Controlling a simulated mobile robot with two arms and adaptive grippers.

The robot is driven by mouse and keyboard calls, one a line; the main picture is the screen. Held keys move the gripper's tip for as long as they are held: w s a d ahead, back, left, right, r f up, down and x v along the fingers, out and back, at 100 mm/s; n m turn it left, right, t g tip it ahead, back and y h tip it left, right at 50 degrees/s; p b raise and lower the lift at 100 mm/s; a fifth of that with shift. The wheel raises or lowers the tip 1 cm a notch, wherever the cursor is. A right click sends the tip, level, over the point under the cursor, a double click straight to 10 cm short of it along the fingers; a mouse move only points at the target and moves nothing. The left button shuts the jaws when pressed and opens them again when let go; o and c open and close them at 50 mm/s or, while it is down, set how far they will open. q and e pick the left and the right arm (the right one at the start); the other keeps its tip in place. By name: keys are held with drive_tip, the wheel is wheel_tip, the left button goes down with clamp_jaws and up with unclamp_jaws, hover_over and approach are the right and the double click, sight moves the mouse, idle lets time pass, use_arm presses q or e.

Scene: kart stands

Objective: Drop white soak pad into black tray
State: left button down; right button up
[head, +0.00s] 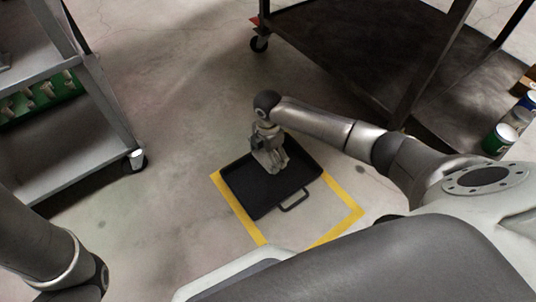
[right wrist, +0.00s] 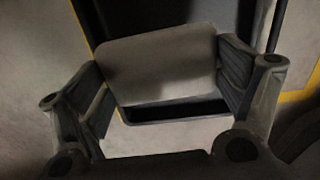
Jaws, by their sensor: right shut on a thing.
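The black tray (head: 250,195) lies flat on the floor, with its handle toward the lower right. My right gripper (head: 271,163) is over the tray in the head view, pointing down. In the right wrist view its two fingers are shut on the soak pad (right wrist: 160,62), a pale grey-white slab with rounded corners held between them. Parts of the dark tray (right wrist: 180,110) show behind and below the pad. The pad cannot be told apart from the gripper in the head view. My left arm shows at the lower left, but its gripper is out of the picture.
Yellow tape (head: 237,208) marks a square on the floor around the tray. A grey cart (head: 75,165) stands at the left, and a dark-shelved cart (head: 345,45) at the upper right, with cans (head: 498,140) at the far right. Bare concrete lies between the carts.

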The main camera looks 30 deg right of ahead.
sight(268, 156)
drive_tip(key=o, duration=0.6)
wheel_tip(268, 156, up, 12)
idle(0.6)
drive_tip(key=shift+s+f, duration=0.1)
